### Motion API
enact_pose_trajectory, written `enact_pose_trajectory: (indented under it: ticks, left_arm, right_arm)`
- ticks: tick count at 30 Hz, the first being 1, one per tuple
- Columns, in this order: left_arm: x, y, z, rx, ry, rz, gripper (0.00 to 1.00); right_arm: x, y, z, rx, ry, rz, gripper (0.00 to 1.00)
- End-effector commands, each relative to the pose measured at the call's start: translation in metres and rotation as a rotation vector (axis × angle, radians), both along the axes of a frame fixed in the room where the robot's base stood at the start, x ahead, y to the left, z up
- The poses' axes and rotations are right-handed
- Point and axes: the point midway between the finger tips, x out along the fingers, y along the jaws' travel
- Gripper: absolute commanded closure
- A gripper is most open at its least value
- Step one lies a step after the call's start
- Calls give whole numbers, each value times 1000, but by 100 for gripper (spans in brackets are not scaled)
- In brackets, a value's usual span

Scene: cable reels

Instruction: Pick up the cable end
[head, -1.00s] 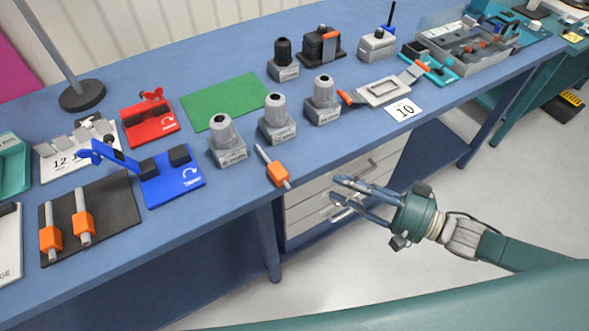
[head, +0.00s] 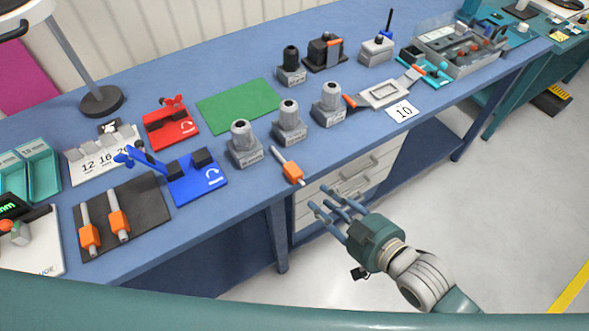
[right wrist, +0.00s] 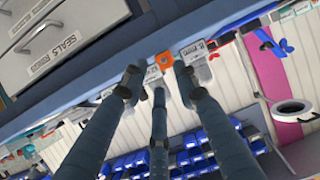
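A cable end (head: 291,170), a grey rod with an orange block, lies on the blue bench close to its front edge, with the orange block at the edge. Two similar cable ends (head: 88,236) (head: 119,224) lie on a black mat (head: 150,200) at the left. My right gripper (head: 330,199) is in front of the bench, below and to the right of the near cable end, apart from it. Its fingers are spread and empty. In the right wrist view the orange block (right wrist: 165,60) shows beyond the open fingers. My left gripper is not in view.
Three grey connector housings (head: 243,146) stand behind the near cable end. A blue fixture (head: 197,184) is to its left. White drawers (head: 350,178) sit under the bench, behind my right gripper. The floor (head: 480,215) at right is clear.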

Motion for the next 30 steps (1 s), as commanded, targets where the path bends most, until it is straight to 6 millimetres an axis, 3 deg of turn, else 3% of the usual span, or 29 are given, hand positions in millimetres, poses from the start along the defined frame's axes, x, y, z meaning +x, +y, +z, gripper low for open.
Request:
enact_pose_trajectory:
  ticks: [15, 25, 30]
  left_arm:
    - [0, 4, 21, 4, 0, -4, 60]
    - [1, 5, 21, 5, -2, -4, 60]
    - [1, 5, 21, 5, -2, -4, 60]
  right_arm:
    - [44, 37, -18, 2, 0, 1, 70]
    - [48, 42, -23, 2, 0, 1, 70]
    - [48, 42, -23, 2, 0, 1, 100]
